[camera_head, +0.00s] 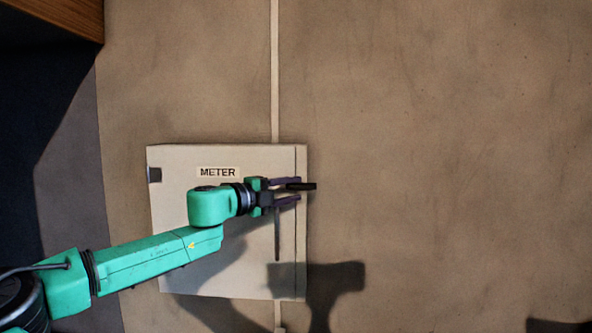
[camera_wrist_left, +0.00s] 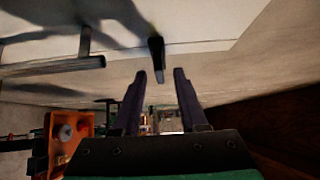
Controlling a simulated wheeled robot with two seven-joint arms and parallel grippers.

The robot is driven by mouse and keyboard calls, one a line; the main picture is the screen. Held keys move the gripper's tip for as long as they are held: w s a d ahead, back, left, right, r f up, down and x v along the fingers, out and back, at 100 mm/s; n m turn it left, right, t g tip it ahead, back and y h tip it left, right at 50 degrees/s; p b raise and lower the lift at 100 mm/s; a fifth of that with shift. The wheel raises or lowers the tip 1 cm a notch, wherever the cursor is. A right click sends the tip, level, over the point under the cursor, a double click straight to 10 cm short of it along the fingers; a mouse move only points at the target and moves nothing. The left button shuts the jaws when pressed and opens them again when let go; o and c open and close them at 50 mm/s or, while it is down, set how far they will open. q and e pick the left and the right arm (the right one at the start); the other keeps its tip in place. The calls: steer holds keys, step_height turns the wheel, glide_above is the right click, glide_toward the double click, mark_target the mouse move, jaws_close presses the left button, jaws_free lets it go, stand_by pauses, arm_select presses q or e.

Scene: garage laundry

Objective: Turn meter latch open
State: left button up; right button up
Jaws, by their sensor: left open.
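The meter box (camera_head: 180,240) is a pale cabinet on the wall with a METER label (camera_head: 218,172). Its dark latch (camera_head: 306,186) sticks out at the door's right edge in the head view. It also shows as a dark tab in the left wrist view (camera_wrist_left: 156,56). My left gripper (camera_head: 297,190) is open in front of the box's right edge. Its two fingers (camera_wrist_left: 157,72) point toward the latch, which appears between the fingertips in both views. I cannot tell whether a finger touches it. My right gripper is not in view.
A thin vertical handle bar (camera_head: 277,236) is on the door below my gripper. A pale conduit (camera_head: 275,70) runs up the wall above the box. The wall to the right is clear. An orange object (camera_wrist_left: 68,138) shows at the wrist view's lower left.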

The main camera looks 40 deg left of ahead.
arm_select(q)
steer(key=shift+w+d+r+p, duration=0.15)
steer(key=shift+w+p, duration=0.15)
steer(key=shift+w, duration=0.3)
steer(key=shift+w+f, duration=0.25)
steer(key=shift+w, duration=0.05)
steer(key=shift+s, duration=0.1)
jaws_close()
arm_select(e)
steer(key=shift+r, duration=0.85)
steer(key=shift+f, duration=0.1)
